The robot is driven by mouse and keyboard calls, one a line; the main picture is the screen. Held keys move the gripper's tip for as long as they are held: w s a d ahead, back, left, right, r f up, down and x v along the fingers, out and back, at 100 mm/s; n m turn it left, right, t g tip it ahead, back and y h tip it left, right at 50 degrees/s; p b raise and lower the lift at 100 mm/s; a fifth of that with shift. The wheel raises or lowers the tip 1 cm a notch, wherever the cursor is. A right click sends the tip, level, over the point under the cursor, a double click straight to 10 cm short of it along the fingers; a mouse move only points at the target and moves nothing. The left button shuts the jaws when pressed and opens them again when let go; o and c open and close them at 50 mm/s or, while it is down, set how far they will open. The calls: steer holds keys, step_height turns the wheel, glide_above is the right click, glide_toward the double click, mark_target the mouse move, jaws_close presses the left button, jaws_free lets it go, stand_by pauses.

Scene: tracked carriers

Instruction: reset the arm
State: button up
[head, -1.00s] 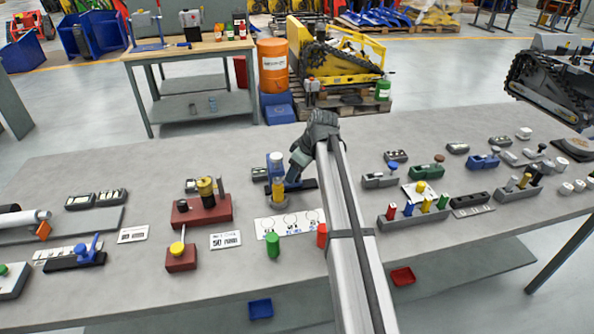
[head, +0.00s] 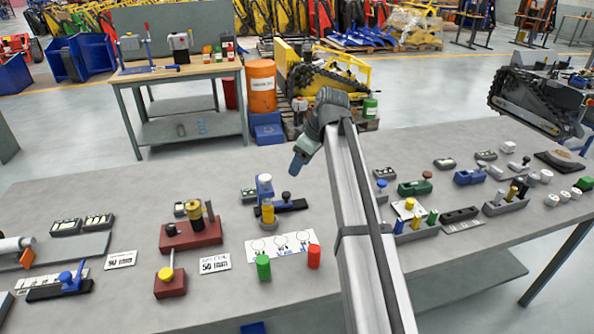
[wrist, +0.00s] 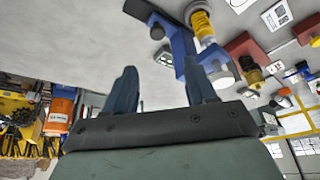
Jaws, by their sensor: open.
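My gripper (head: 297,166) hangs in the air above the table (head: 130,195), behind and to the right of a blue-topped fixture. In the wrist view its two fingers (wrist: 160,84) stand apart with nothing between them. The fixture (head: 264,184) has a blue upper part, a yellow cylinder (head: 268,212) and a dark base bar (head: 293,205). It also shows in the wrist view, with the yellow cylinder (wrist: 203,24) beyond the right finger. My gripper appears apart from it.
A green cylinder (head: 263,267) and a red cylinder (head: 314,256) stand by a white marked card (head: 280,245). A red-brown fixture (head: 190,234) stands to the left. Several small fixtures fill the table's right side.

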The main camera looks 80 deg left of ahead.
steer(key=shift+r, duration=0.3)
stand_by(0.4)
